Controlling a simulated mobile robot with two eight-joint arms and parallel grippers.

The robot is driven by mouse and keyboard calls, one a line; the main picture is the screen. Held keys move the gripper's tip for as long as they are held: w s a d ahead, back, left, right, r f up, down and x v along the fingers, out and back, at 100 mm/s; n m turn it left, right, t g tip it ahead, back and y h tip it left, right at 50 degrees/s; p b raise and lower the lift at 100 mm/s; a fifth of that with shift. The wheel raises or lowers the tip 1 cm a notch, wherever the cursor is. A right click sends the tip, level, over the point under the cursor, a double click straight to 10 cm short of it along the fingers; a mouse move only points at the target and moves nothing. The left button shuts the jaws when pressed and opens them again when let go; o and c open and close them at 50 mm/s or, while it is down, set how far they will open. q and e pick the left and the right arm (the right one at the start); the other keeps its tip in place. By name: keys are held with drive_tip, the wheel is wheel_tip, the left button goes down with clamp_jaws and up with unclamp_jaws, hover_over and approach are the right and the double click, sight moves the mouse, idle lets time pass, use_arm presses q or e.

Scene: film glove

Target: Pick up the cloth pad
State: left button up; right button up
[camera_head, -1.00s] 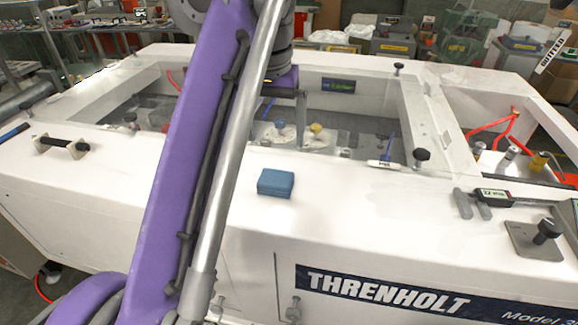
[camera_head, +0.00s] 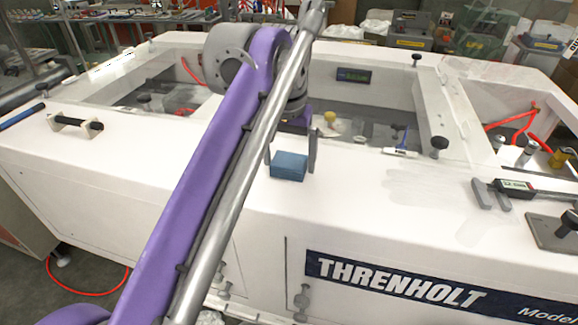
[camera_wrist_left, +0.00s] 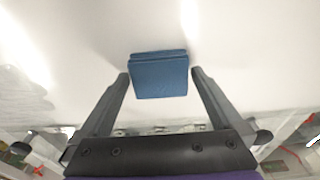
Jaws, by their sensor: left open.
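The cloth pad (camera_head: 289,166) is a small blue block lying on the white front ledge of the machine. It also shows in the left wrist view (camera_wrist_left: 159,76), ahead of and between the fingertips. My left gripper (camera_head: 290,155) is open, its two grey fingers on either side of the pad in the head view. In the left wrist view the open gripper (camera_wrist_left: 160,74) has its fingertips by the pad's near corners, with a gap on each side. Whether the fingers touch the ledge cannot be told. My right gripper is not in view.
The white machine ledge (camera_head: 400,215) is clear around the pad. A black handle (camera_head: 76,124) stands at the left. A digital caliper (camera_head: 515,186) and a grey plate with a black knob (camera_head: 560,228) lie at the right. An open bay lies behind the ledge.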

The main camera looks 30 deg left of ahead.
sight(289, 160)
use_arm(q)
drive_tip(key=c, duration=1.2)
wheel_tip(289, 160, up, 10)
drive_tip(key=shift+r+p, duration=0.1)
drive_tip(key=shift+p, duration=1.1)
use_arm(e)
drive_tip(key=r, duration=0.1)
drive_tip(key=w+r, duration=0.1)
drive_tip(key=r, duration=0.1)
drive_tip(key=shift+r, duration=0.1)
use_arm(q)
drive_tip(key=o, duration=0.8)
drive_tip(key=shift+c, duration=0.2)
drive_tip(key=c, duration=0.4)
drive_tip(key=shift+c, duration=0.4)
